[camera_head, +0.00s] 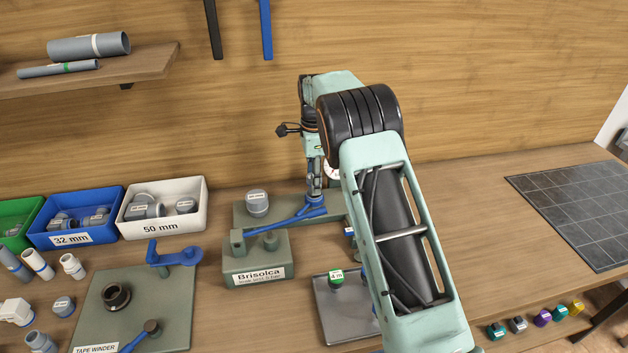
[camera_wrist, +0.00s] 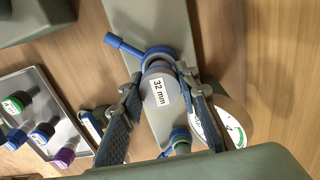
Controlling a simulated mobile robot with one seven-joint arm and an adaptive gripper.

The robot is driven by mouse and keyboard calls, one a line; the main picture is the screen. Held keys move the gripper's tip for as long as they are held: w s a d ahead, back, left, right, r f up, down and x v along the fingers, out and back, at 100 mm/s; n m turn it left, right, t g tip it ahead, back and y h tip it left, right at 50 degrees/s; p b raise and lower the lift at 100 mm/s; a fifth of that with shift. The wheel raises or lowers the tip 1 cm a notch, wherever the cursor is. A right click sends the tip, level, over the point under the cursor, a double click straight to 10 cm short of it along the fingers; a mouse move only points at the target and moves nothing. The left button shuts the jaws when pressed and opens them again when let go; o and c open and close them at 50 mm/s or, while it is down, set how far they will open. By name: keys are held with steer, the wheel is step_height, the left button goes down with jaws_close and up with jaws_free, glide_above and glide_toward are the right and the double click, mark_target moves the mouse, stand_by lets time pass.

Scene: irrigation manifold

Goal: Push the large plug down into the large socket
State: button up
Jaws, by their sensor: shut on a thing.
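A blue collar with a lever (camera_wrist: 130,47) shows at the plug's upper edge, over the grey-green manifold plate (camera_wrist: 160,18). The socket is hidden beneath the plug, so I cannot tell how deep the plug sits. In the head view my gripper (camera_head: 314,190) points down over the blue lever (camera_head: 296,217) on the plate. Another grey capped piece (camera_head: 257,203) stands left on that plate; its label is too small to read.
A pressure dial (camera_wrist: 232,124) stands close beside the gripper. The Brisolca block (camera_head: 258,260) is in front of the plate. A tray with coloured caps (camera_wrist: 50,125) lies nearby. Blue (camera_head: 82,215) and white (camera_head: 163,208) bins stand left.

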steer(key=shift+f, duration=0.6)
stand_by(0.6)
steer(key=shift+f+b, duration=0.35)
steer(key=shift+f, duration=0.05)
steer(key=shift+s+f, duration=0.1)
steer(key=shift+f, duration=0.05)
stand_by(0.5)
steer(key=o, duration=1.2)
steer(key=shift+o, duration=0.2)
steer(key=o, duration=0.3)
steer(key=shift+o, duration=0.2)
steer(key=shift+r, duration=0.2)
